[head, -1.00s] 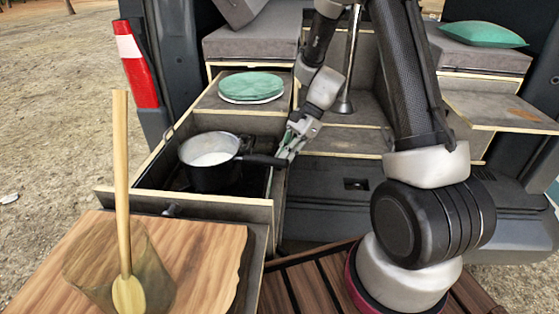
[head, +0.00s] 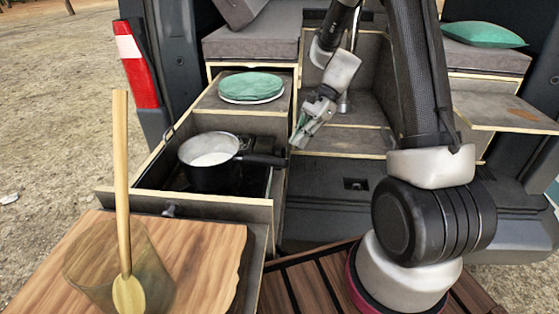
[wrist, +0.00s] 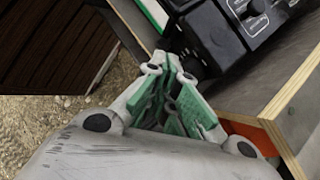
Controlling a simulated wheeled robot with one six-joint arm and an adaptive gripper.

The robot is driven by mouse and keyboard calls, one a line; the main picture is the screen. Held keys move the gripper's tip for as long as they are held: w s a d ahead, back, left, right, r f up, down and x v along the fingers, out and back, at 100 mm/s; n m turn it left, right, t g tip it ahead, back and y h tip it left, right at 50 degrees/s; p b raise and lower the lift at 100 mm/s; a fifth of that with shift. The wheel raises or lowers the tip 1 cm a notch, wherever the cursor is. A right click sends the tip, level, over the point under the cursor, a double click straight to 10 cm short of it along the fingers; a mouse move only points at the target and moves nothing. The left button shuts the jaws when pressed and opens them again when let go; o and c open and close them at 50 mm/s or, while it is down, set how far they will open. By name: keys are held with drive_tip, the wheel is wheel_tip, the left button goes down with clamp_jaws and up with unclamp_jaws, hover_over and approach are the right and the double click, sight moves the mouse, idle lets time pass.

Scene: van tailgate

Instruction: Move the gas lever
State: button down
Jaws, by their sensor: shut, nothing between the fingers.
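My gripper (head: 296,146) is shut and empty, pointing down and left beside the right wall of the open drawer (head: 236,207). A black stove panel with knobs (wrist: 256,12) shows beyond that part. I cannot single out the gas lever in either view.
Green plates (head: 251,86) sit behind the drawer. The van's grey shelf (head: 345,140) lies behind my gripper. An orange patch (wrist: 247,130) shows in the wrist view.

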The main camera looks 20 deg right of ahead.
drive_tip(key=v, duration=0.8)
drive_tip(key=shift+r, duration=0.15)
drive_tip(key=s+d+n+h, duration=0.3)
drive_tip(key=s+d+n, duration=0.1)
drive_tip(key=s+n, duration=0.2)
drive_tip(key=s+r+n+t+h, duration=0.2)
drive_tip(key=s+r+n+t, duration=0.1)
drive_tip(key=s+r, duration=0.4)
drive_tip(key=s+r+n+t+h, duration=0.2)
drive_tip(key=s+r+n, duration=0.3)
drive_tip(key=s, duration=0.7)
drive_tip(key=shift+d+r+n+t, duration=0.25)
drive_tip(key=shift+r+n+t, duration=0.15)
drive_tip(key=shift+r+t, duration=0.4)
